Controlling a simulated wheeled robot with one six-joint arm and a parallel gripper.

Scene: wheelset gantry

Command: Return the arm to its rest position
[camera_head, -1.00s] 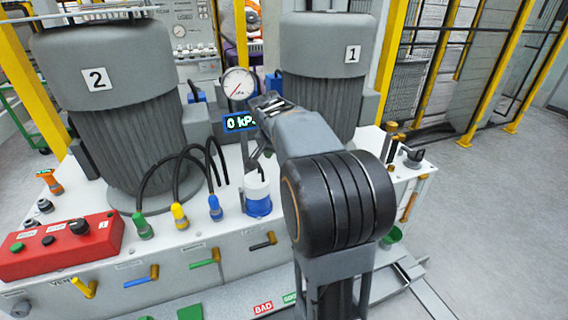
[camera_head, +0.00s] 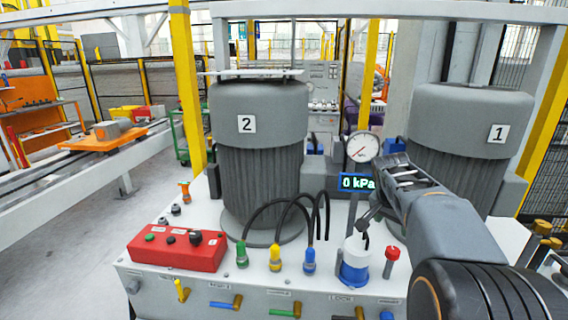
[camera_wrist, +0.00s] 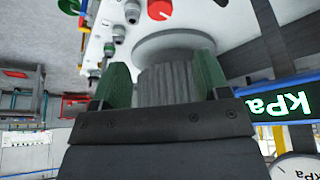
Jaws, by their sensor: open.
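My arm rises from the lower right of the head view, bent, with my gripper (camera_head: 382,188) in front of the gauge stand. In the wrist view my gripper (camera_wrist: 160,85) shows two green fingers spread apart with nothing between them. Motor 2 (camera_head: 258,160) stands left of my gripper and motor 1 (camera_head: 465,140) stands behind and right of it. The arm partly hides motor 1's lower part.
A round gauge (camera_head: 362,147) and a display reading 0 kPa (camera_head: 357,183) are close to my gripper. Open floor (camera_head: 90,240) lies left.

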